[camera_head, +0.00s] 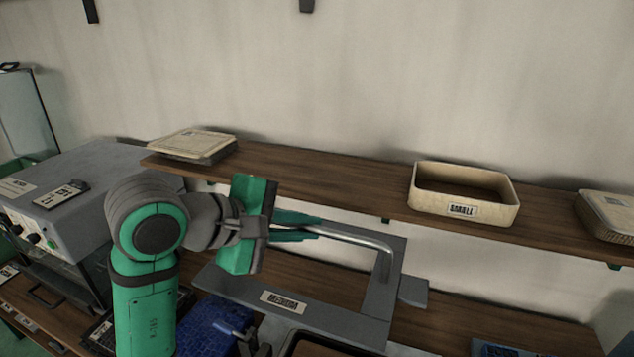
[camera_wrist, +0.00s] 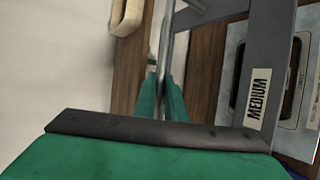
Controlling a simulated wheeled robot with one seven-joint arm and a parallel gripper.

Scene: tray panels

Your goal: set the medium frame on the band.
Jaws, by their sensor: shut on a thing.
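The medium frame (camera_head: 378,315) is a flat grey frame with a wide opening and a metal bar handle. Its label shows in the head view and reads MEDIUM in the wrist view (camera_wrist: 257,98). My gripper (camera_head: 318,228) is shut on the bar; its green fingers pinch the bar in the wrist view (camera_wrist: 163,88). The frame appears held above the lower wooden bench, in front of the shelf. I cannot pick out the band for certain. A pale panel with a dark opening (camera_wrist: 304,100) lies below and beside the frame in the wrist view.
A wooden shelf (camera_head: 325,187) runs along the wall behind. It carries a cream box labelled SMALL (camera_head: 464,209), a flat cream stack (camera_head: 192,144) and another container (camera_head: 610,213). A grey machine (camera_head: 85,185) stands left. A blue object (camera_head: 213,322) lies low in front.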

